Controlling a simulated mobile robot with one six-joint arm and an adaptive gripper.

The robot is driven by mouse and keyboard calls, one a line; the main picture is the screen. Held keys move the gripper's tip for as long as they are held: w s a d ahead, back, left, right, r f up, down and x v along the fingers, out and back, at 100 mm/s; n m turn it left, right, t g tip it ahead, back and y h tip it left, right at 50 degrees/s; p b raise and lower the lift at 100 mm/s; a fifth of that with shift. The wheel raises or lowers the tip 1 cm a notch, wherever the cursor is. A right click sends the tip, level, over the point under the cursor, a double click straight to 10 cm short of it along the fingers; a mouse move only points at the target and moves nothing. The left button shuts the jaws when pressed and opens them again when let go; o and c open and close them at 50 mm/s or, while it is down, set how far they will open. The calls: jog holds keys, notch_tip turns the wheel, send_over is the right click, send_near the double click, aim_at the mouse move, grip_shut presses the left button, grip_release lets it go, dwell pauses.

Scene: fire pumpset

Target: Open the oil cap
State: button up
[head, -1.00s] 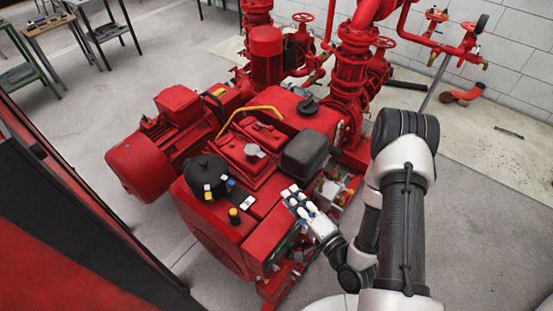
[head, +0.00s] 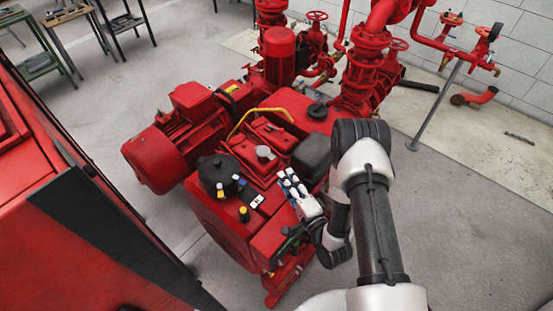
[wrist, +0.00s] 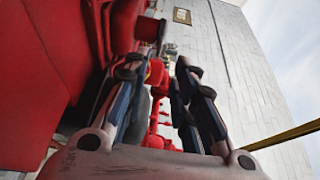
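The red pump engine (head: 225,213) stands in the middle of the head view. A round grey cap (head: 265,153) sits on its red top, and a small yellow-topped black cap (head: 244,214) sits near its front edge. I cannot tell for certain which is the oil cap; both appear seated. My gripper (head: 287,180) is over the engine's right side, to the lower right of the grey cap and apart from it. In the wrist view, my gripper (wrist: 163,72) has its fingers spread with a gap between them and nothing held. Neither cap can be made out there.
A black box-shaped part (head: 312,155) stands close beside my gripper. A yellow curved pipe (head: 252,116) and a black round housing (head: 217,173) are also on the engine. A red cabinet (head: 60,235) fills the lower left.

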aim_at(266, 153)
jog(key=x, duration=0.8)
jog(key=shift+w+b, duration=0.15)
jog(key=shift+b, duration=0.25)
grip_shut()
